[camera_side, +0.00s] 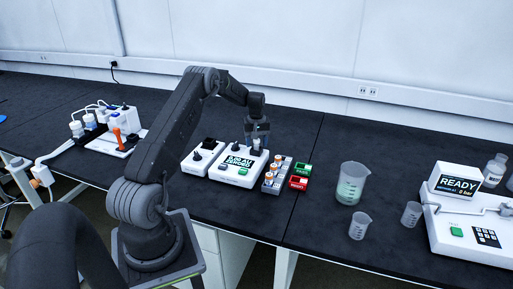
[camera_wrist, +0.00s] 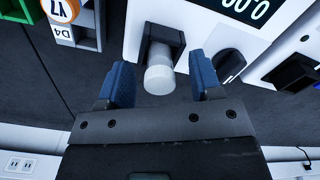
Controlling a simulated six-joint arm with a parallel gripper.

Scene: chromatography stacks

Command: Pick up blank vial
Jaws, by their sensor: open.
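A vial with a whitish round top (camera_wrist: 159,78) stands in a black holder on the white instrument in the wrist view. No label on it can be read, so I cannot tell from its look that it is the blank vial. My gripper (camera_wrist: 161,75) is open, with one blue finger on each side of the vial and visible gaps between. In the side view my gripper (camera_side: 257,137) points down over the back right of the white instrument (camera_side: 228,178), whose screen seems to read "ZEROED". The vial is mostly hidden there.
A grey rack (camera_side: 270,185) with several orange-capped vials stands right of the instrument, beside green (camera_side: 302,169) and red (camera_side: 298,183) trays. A black knob (camera_wrist: 229,64) sits close to one finger. A beaker (camera_side: 352,184) stands farther right. Bare bench lies behind.

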